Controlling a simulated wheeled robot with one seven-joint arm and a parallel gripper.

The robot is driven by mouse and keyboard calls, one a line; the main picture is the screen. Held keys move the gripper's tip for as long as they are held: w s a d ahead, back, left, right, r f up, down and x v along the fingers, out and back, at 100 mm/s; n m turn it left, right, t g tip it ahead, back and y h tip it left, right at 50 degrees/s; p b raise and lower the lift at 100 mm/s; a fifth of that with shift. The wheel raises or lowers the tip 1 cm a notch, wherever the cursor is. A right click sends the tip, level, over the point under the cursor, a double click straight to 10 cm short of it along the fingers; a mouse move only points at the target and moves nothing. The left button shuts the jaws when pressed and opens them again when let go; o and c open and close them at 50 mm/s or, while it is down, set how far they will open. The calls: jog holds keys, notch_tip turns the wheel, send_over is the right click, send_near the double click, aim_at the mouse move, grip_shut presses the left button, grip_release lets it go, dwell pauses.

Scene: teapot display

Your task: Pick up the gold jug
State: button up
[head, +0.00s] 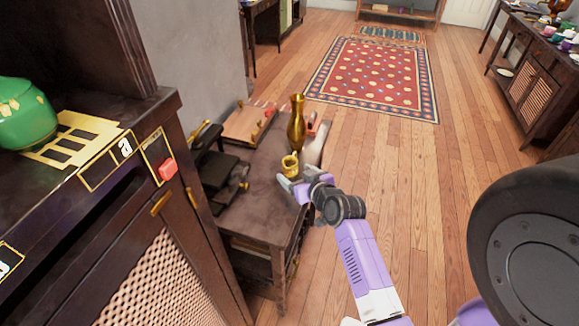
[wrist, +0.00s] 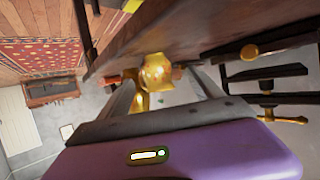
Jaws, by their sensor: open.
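A small gold jug (head: 290,166) stands on the dark wooden side table, right by my gripper (head: 297,178) in the head view. A taller slim gold vase (head: 297,122) stands just behind it. My gripper is open. In the wrist view, the round gold jug (wrist: 156,70) shows between the two grey fingers of my gripper (wrist: 163,84). Another gold shape, perhaps the vase, shows partly below it there. Whether a finger touches the jug cannot be told.
The dark side table (head: 262,192) also holds dark box-like items (head: 218,170) at left and a wooden board (head: 247,122) at the back. A large cabinet with a green teapot (head: 25,115) stands at near left. Open wooden floor lies at right.

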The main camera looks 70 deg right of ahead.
aim_at(294, 171)
jog(key=x, duration=0.5)
jog(key=shift+d+f, duration=0.25)
jog(key=shift+d, duration=0.15)
grip_shut()
jog(key=shift+r, duration=0.1)
jog(key=shift+r, duration=0.1)
